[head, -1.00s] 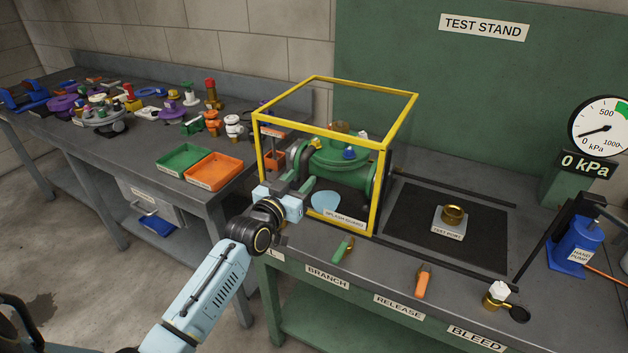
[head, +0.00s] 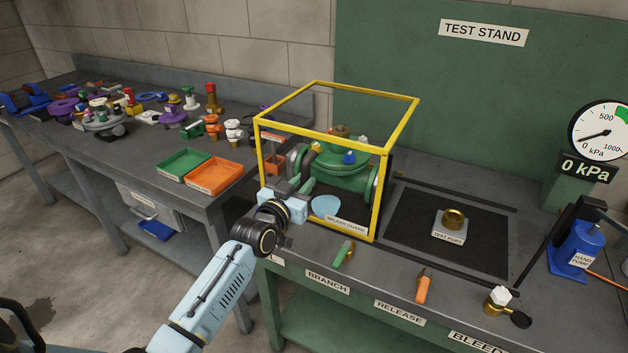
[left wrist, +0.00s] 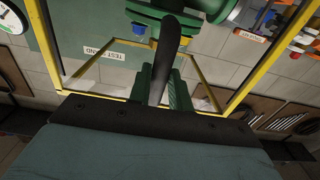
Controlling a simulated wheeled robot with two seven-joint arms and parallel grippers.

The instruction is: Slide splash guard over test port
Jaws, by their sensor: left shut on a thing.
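The splash guard (head: 377,205) is a yellow box frame with clear panels and a name label at its lower front. It stands on the test stand bench, around a green flanged body (head: 340,172). The test port (head: 453,222), a brass fitting on a pale labelled block, stands uncovered to the right of the guard. My left gripper (head: 302,188) is at the guard's left front side, shut on its handle. In the left wrist view the dark handle (left wrist: 166,62) shows between the fingers, though the exact contact is partly hidden. My right gripper is not in view.
Dark rails (head: 455,188) run along a black mat (head: 405,222) around the port. Along the front are a green-handled lever (head: 344,252), an orange-handled lever (head: 423,288) and a brass bleed valve (head: 498,300). A blue hand pump (head: 577,250) stands right. Orange tray (head: 213,176) sits left.

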